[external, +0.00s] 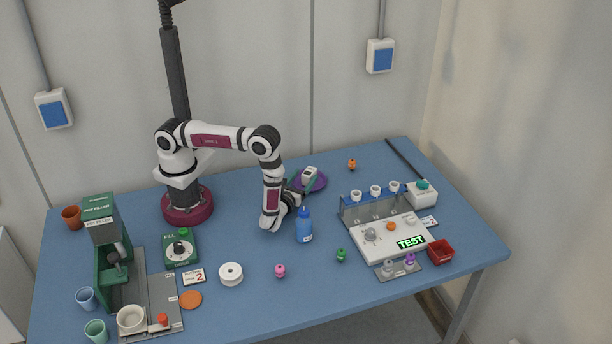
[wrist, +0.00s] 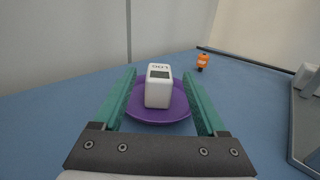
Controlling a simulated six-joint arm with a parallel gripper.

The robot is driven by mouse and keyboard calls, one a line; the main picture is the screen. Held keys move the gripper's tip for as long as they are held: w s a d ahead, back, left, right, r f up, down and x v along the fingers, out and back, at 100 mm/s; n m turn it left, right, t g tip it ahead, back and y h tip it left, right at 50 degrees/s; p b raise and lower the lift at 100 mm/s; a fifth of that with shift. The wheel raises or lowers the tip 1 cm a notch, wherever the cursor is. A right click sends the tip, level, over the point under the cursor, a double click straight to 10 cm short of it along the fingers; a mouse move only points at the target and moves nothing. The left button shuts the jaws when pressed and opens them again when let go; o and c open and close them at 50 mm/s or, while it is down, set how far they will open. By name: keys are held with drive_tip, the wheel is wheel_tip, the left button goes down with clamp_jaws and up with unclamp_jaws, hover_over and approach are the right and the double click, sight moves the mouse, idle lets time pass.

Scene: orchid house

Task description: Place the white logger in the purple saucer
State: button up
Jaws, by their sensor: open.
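The white logger (wrist: 158,88) is a small upright block with a dark screen and lettering on top. It stands in the purple saucer (wrist: 165,116), near its middle, in the wrist view. In the external view the logger (external: 309,174) also shows within the saucer (external: 321,184) at the back middle of the table. My gripper (wrist: 163,75) is open, its two green fingers on either side of the logger with gaps between. The fingers reach over the saucer. The far side of the saucer is partly hidden by the logger.
A blue bottle (external: 304,226) stands close in front of my gripper. A small orange figure (external: 352,164) stands to the right of the saucer. The test rack (external: 372,207) is further right. The table behind the saucer is clear.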

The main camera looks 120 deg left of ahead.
drive_tip(key=d, duration=0.8)
drive_tip(key=s+d+r+n+g+h, duration=0.1)
drive_tip(key=s+r+n+g+h, duration=0.25)
drive_tip(key=r, duration=0.35)
drive_tip(key=s+d+r+n+g+h, duration=0.1)
drive_tip(key=s+r+n+g+h, duration=0.15)
drive_tip(key=r+n, duration=0.35)
drive_tip(key=s+d+r+n+t+h, duration=0.3)
drive_tip(key=s+d+r+t+h, duration=0.2)
drive_tip(key=s+d+h, duration=0.5)
drive_tip(key=shift+s+d+r+t, duration=0.45)
drive_tip(key=shift+d+r, duration=0.3)
drive_tip(key=shift+d, duration=0.4)
